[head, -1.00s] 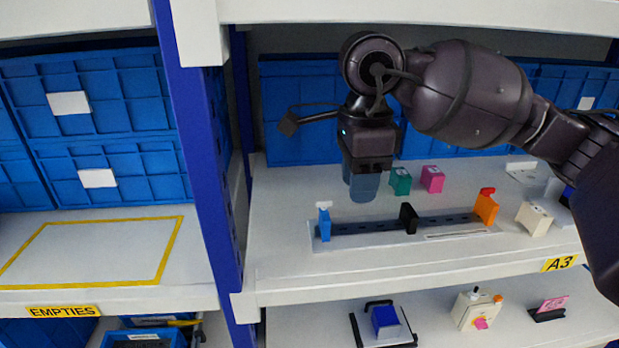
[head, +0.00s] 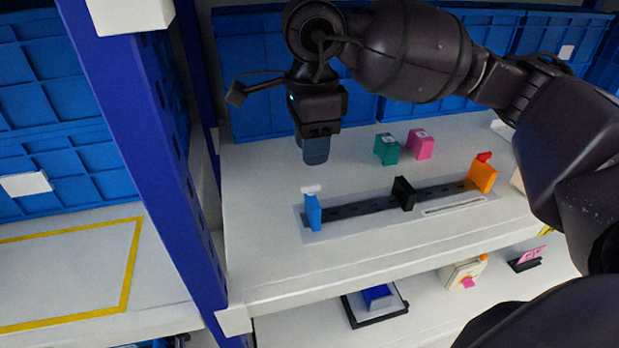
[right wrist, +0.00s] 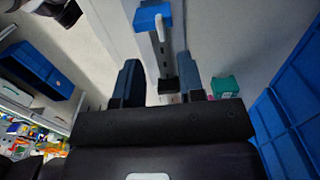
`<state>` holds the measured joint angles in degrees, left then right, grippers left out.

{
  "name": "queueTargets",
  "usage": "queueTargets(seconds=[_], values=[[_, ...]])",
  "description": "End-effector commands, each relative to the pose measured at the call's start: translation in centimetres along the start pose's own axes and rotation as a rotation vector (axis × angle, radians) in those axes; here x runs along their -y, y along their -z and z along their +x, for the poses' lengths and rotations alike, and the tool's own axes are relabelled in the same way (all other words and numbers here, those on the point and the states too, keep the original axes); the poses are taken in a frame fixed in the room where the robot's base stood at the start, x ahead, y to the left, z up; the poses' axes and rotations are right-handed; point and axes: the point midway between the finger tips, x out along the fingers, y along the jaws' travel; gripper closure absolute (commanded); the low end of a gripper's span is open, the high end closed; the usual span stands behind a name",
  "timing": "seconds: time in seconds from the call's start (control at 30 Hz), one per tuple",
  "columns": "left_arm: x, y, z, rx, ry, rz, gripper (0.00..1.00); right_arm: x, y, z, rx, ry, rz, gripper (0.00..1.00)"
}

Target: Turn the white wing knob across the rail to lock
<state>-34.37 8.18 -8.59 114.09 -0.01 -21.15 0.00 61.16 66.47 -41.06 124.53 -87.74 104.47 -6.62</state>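The white wing knob (head: 311,189) sits on top of the upright blue block (head: 314,213) at the left end of the dark rail (head: 350,210). Its wing looks roughly in line with the rail. The knob also shows in the right wrist view (right wrist: 160,27), near the top, beyond my fingertips. My right gripper (head: 315,150) hangs above the shelf, behind and above the knob, apart from it. In the right wrist view its two blue-grey fingers (right wrist: 161,78) stand apart with nothing held between them. My left gripper is not in view.
A black block (head: 403,193) stands mid-rail, and an orange block (head: 482,178) with a red knob at the right end. Teal (head: 387,149) and pink (head: 420,144) blocks stand behind. A blue post (head: 150,150) rises at left; blue crates (head: 265,70) line the back.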

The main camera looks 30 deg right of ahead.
Motion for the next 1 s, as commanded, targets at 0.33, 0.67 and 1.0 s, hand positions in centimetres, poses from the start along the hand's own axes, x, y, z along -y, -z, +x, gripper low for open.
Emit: queueTargets(seconds=[0.33, 0.67, 1.0], values=[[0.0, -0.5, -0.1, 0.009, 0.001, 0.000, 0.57, -0.1, 0.0, 5.7, 0.001, -0.002, -0.002, 0.64], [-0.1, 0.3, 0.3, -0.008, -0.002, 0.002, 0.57, 0.0, 0.0, 7.5, 0.001, 0.000, -0.001, 0.64], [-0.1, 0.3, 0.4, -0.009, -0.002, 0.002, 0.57, 0.0, 0.0, 7.5, 0.001, 0.000, -0.001, 0.82]])
